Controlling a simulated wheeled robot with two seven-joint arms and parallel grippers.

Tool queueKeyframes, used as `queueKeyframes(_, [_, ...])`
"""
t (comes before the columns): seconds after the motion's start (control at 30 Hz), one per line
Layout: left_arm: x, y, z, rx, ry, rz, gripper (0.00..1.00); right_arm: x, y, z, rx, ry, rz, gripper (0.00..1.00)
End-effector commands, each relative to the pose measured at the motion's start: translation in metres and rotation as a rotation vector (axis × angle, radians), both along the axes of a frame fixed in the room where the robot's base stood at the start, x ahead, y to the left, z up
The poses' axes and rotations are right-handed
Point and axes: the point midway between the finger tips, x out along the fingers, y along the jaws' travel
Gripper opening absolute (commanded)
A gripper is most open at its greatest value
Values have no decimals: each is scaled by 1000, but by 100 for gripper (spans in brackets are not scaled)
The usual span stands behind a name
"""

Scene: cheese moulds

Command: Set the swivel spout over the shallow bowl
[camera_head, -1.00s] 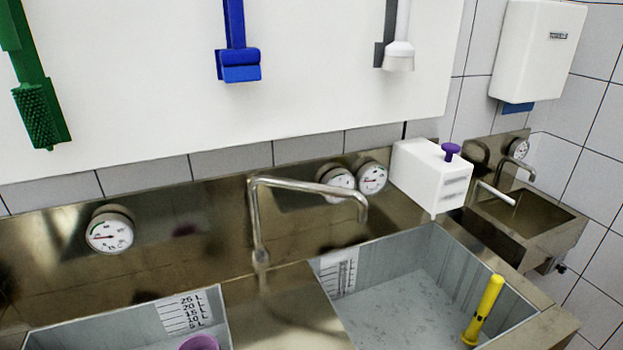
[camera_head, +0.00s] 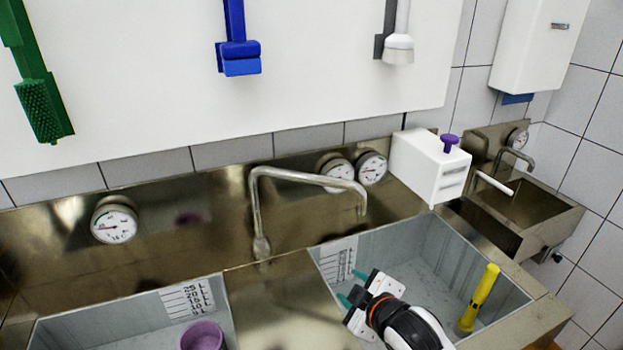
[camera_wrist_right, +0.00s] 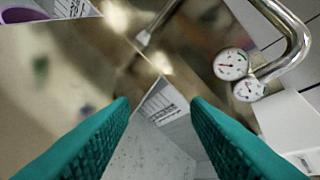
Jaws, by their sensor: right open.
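The swivel spout (camera_head: 310,180) is a bent steel pipe rising from the ledge between two basins. Its arm reaches right, with its tip over the right basin (camera_head: 415,255). It also shows in the right wrist view (camera_wrist_right: 292,35), at the upper right. My right gripper (camera_head: 350,286) is open and empty, over the left part of the right basin, below the spout's tip and apart from it. Its teal fingers (camera_wrist_right: 160,110) stand wide apart in the wrist view. No shallow bowl is clearly seen; a purple round vessel (camera_head: 202,336) is in the left basin. My left gripper is not in view.
A yellow tool (camera_head: 480,298) stands in the right basin. A white box with a purple knob (camera_head: 430,165) sits behind it to the right. Dial gauges (camera_head: 114,220) line the steel backsplash. Brushes hang above. Space around the spout's arm looks clear.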

Motion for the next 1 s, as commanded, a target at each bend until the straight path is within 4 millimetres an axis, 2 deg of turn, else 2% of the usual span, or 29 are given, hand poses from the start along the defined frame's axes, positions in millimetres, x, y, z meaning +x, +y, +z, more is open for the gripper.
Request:
queueKeyframes(0.03, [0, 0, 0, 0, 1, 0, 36, 26, 8, 25, -65, -106, 62, 43])
queueKeyframes(0.1, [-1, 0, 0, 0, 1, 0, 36, 53, 18, 52, -150, -233, 141, 43])
queueKeyframes(0.2, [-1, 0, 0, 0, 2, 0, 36, 82, 26, 87, -257, -381, 220, 43])
queueKeyframes(0.3, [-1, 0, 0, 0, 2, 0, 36, 101, 28, 113, -339, -486, 268, 43])
queueKeyframes(0.4, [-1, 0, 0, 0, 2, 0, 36, 112, 29, 128, -387, -546, 293, 43])
queueKeyframes(0.67, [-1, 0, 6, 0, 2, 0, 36, 134, 39, 134, -406, -572, 303, 43])
queueKeyframes(1.0, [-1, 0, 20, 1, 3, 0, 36, 187, 68, 126, -405, -570, 303, 43])
